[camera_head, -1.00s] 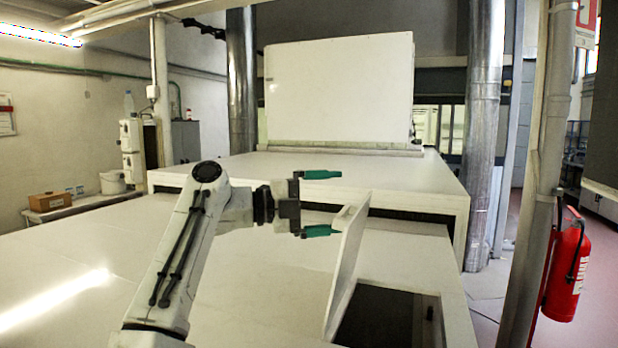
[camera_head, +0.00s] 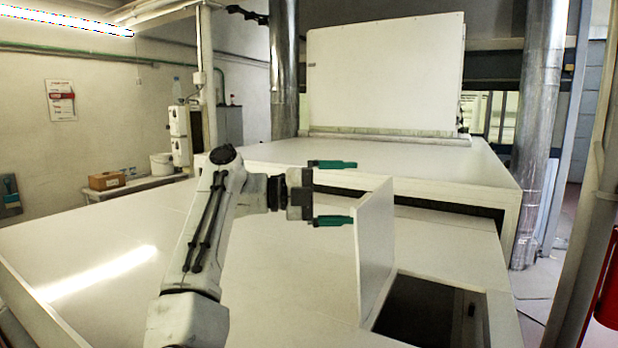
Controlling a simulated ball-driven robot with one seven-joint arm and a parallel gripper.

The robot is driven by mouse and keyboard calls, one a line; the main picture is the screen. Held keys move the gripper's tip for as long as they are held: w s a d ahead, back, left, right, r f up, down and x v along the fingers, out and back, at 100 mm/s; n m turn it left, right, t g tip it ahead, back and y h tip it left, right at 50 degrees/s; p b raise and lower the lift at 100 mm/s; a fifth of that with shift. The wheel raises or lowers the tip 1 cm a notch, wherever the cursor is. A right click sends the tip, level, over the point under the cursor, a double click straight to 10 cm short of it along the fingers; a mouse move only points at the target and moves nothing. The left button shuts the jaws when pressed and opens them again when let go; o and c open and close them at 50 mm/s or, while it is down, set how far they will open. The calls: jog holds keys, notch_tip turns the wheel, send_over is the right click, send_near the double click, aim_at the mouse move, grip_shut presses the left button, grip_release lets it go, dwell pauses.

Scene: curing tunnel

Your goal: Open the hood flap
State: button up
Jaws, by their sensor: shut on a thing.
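The hood flap (camera_head: 376,245) is a pale panel standing raised, close to upright, along the left side of a dark rectangular opening (camera_head: 425,312) in the white hood top. My gripper (camera_head: 334,192) reaches in from the left at the flap's upper edge. Its two green fingertips lie one above the other. The lower one meets the flap's near upper corner, and the upper one is above that edge. I have the gripper shut on the flap, but the exact contact is hard to see.
The white hood top (camera_head: 120,260) is wide and clear on the left. A higher white deck (camera_head: 400,160) with an upright white panel (camera_head: 385,75) stands behind. A metal duct (camera_head: 540,130) rises at right, and part of a red extinguisher (camera_head: 608,300) shows at the right edge.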

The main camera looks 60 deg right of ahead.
jog(key=shift+h, duration=0.4)
jog(key=w+a+r, duration=0.1)
jog(key=w+a+r+p, duration=0.1)
jog(key=w+r, duration=0.1)
jog(key=shift+w+a+r, duration=0.25)
jog(key=shift+c, duration=0.2)
jog(key=shift+w+a+r, duration=0.1)
jog(key=shift+w+a, duration=0.15)
jog(key=shift+a, duration=0.2)
jog(key=c, duration=0.5)
jog(key=shift+o, duration=0.2)
jog(key=shift+w+a+f, duration=0.15)
jog(key=shift+w, duration=0.2)
jog(key=shift+w+a+f, duration=0.15)
jog(key=shift+w, duration=0.2)
jog(key=shift+s+d, duration=0.1)
jog(key=shift+d, duration=0.05)
